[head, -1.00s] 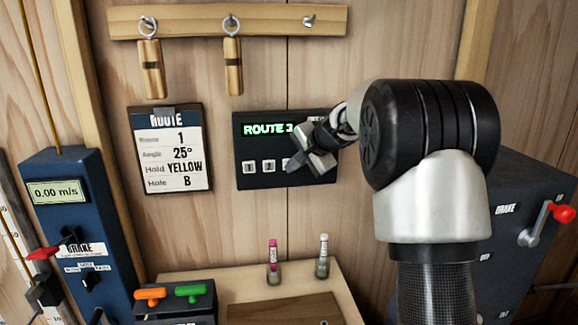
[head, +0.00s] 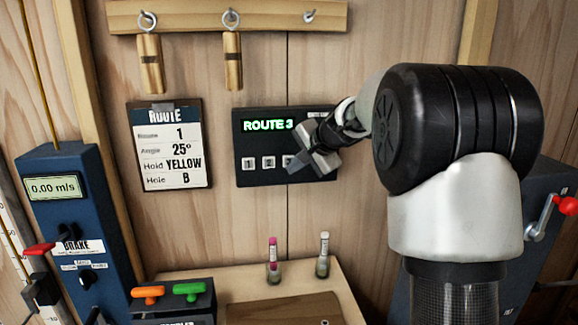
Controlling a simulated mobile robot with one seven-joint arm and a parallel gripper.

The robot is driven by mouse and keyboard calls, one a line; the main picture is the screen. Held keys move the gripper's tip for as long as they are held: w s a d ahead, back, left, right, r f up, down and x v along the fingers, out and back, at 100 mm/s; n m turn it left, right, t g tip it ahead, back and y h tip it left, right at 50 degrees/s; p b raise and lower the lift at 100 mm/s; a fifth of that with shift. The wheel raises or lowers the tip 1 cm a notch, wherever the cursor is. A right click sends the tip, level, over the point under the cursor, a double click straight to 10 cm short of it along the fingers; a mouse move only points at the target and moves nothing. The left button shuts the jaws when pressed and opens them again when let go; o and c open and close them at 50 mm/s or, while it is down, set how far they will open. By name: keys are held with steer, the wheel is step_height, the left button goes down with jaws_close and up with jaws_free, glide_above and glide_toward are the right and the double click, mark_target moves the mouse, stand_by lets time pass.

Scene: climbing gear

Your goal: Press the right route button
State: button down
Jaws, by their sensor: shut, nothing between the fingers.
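The route panel (head: 257,178) is a dark box on the wooden wall. Its green display (head: 268,126) reads "ROUTE 3". Below it is a row of pale buttons: button 1 (head: 249,164), button 2 (head: 268,163) and a partly covered button 3 (head: 287,161). My gripper (head: 297,169) is shut and empty, in front of the right part of the panel. It hides whatever lies right of button 3. I cannot tell whether it touches the panel. A route card (head: 169,147) to the left reads Route 1, Angle 25°, Hold YELLOW, Hole B.
Two wooden pieces (head: 150,62) hang from a hook rail (head: 270,17) above. A blue brake box (head: 72,215) stands at left, and another dark box (head: 548,185) with a red-knobbed lever at right. Two small vials (head: 273,262) stand on a shelf below.

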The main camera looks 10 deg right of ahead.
steer(key=shift+s+b, duration=0.8)
steer(key=shift+s, duration=0.95)
steer(key=s+a+r+n+g, duration=0.1)
steer(key=s+n, duration=0.1)
steer(key=s, duration=0.3)
steer(key=s+a+r+n, duration=0.1)
steer(key=s+a+r, duration=0.1)
steer(key=s, duration=0.4)
steer(key=s+d+f+n+g+h+p, duration=0.1)
steer(key=s+f+n+h, duration=0.1)
steer(key=s, duration=1.2)
steer(key=s+d+f+n+g+h+p, duration=0.1)
steer(key=s+f+n, duration=0.4)
steer(key=s, duration=0.8)
steer(key=shift+s+d+n+h, duration=0.2)
steer(key=shift+s+n+h, duration=0.2)
steer(key=shift+n, duration=0.1)
